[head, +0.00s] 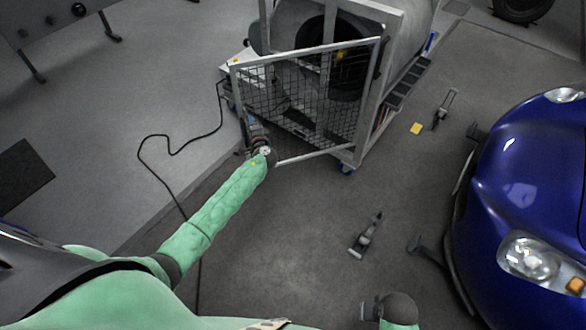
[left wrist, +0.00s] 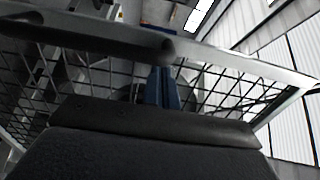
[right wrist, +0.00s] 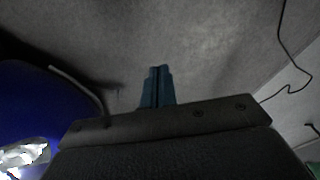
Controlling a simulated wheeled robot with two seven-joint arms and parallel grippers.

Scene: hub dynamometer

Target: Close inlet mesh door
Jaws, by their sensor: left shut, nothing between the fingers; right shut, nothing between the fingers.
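The inlet mesh door (head: 305,95), a grey metal frame with dark wire mesh, stands open and angled out from the front of the large drum-like machine (head: 395,55). Its right side meets the machine's frame post; its left edge is swung out. My left gripper (head: 250,122) is shut and empty at the lower left edge of the door. In the left wrist view its blue fingers (left wrist: 162,88) point at the mesh, just below a frame bar (left wrist: 235,62); contact is unclear. My right gripper (right wrist: 157,86) is shut and empty above bare floor.
A blue car (head: 530,190) stands at the right. A grey tool (head: 366,236) and a yellow square (head: 416,129) lie on the floor. A black cable (head: 170,150) runs along the floor left of the door. The floor before the machine is mostly clear.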

